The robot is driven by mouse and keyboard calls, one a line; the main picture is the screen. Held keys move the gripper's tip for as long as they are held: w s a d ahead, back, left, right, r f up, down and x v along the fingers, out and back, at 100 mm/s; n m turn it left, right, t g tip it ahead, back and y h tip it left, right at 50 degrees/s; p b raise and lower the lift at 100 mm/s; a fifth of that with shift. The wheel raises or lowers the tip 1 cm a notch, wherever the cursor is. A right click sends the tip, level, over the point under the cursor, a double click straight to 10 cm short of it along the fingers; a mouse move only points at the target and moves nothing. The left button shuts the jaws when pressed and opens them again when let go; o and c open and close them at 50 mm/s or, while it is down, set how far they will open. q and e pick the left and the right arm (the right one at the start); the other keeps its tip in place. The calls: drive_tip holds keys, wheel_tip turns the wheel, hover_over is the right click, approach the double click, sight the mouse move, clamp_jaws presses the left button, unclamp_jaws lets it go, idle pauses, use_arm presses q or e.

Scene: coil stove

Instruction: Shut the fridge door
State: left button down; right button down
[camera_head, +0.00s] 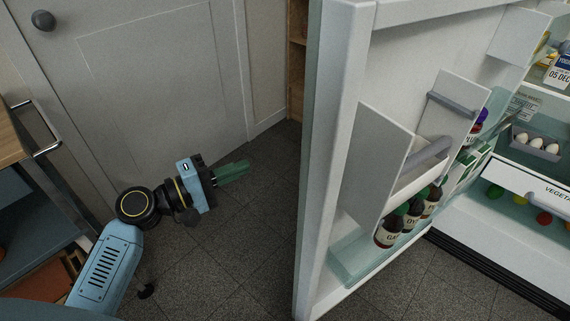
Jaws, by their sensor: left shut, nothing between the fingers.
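The fridge door (338,130) stands wide open, its edge facing me and its inner side turned to the right. Its shelves hold several bottles (389,232) with dark contents. The fridge interior (520,185) shows at the right, with eggs and a vegetable drawer. My left gripper (246,168) is to the left of the door, above the floor. Its green fingers are shut and empty, pointing right toward the door's outer side, with a gap between. My right gripper is out of view.
A grey room door (160,80) with a dark knob (43,20) is behind my left arm. A cart with a wooden top (8,140) and metal handle stands at the far left. Dark tiled floor (240,240) is clear between my left arm and the fridge door.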

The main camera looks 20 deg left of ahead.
use_arm(q)
drive_tip(key=w+d, duration=0.4)
drive_tip(key=d, duration=0.4)
drive_tip(key=shift+w+d, duration=0.4)
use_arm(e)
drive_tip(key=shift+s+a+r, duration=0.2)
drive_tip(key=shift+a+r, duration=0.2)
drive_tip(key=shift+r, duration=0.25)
